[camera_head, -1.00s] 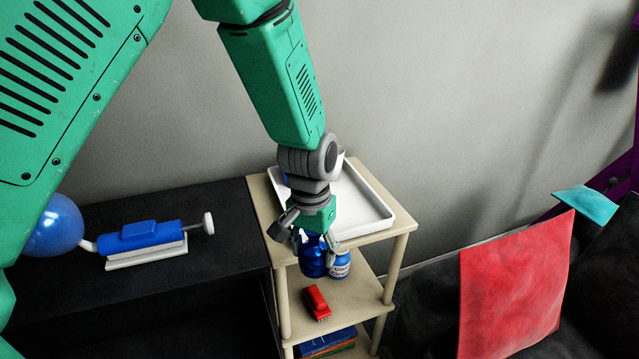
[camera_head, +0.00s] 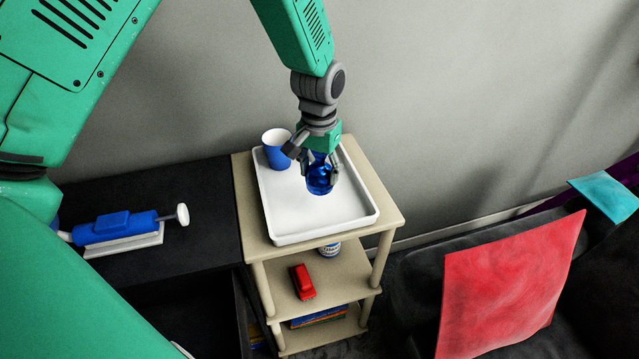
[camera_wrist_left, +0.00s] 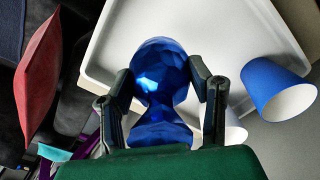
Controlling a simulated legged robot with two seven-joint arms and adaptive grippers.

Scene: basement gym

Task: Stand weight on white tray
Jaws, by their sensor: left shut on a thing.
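The weight (camera_head: 319,179) is a shiny blue, faceted dumbbell shape; the left wrist view shows it large between the fingers (camera_wrist_left: 160,75). My left gripper (camera_head: 321,172) is shut on it and holds it over the white tray (camera_head: 300,225). I cannot tell whether the weight touches the tray floor. The tray is shallow with a raised rim and sits on top of a beige shelf stand; it also shows in the left wrist view (camera_wrist_left: 215,35). My right gripper is not in view.
A blue cup (camera_head: 277,150) with a white inside stands in the tray's back left. Lower shelves hold a red toy car (camera_head: 302,282) and a partly hidden jar (camera_head: 330,249). A black cabinet with a blue pump (camera_head: 115,228) is left; a red cushion (camera_head: 505,285) is right.

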